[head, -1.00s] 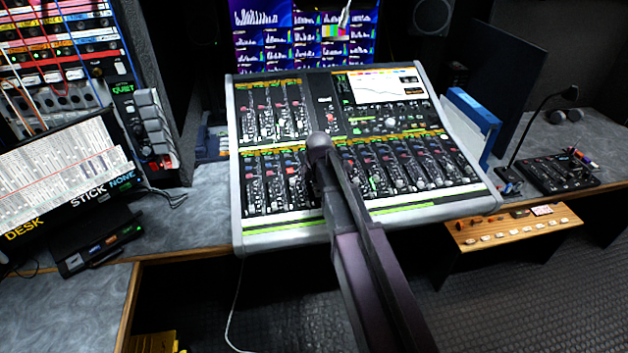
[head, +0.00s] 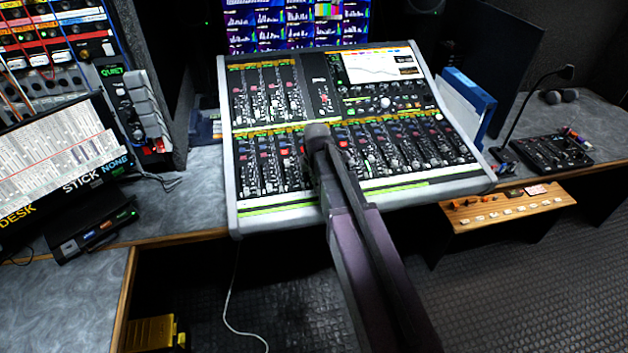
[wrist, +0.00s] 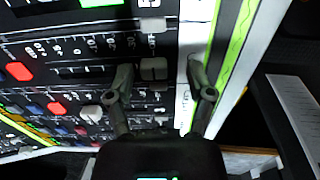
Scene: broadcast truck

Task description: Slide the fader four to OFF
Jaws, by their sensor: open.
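The mixing console (head: 232,160) stands on the desk in the head view, with a lower bank of several fader strips. My arm reaches over the middle of that bank and hides some strips and my gripper there. In the wrist view my gripper (wrist: 162,80) is open, its two fingers low over the console's front edge. I cannot read which is fader four.
A wooden panel with buttons (head: 512,206) sits right of the console, below the desk edge. A small black mixer (head: 550,150) and a gooseneck microphone (head: 535,108) are at the right. A blue binder (head: 470,100) stands beside the console. A lit script screen (head: 60,155) is at the left.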

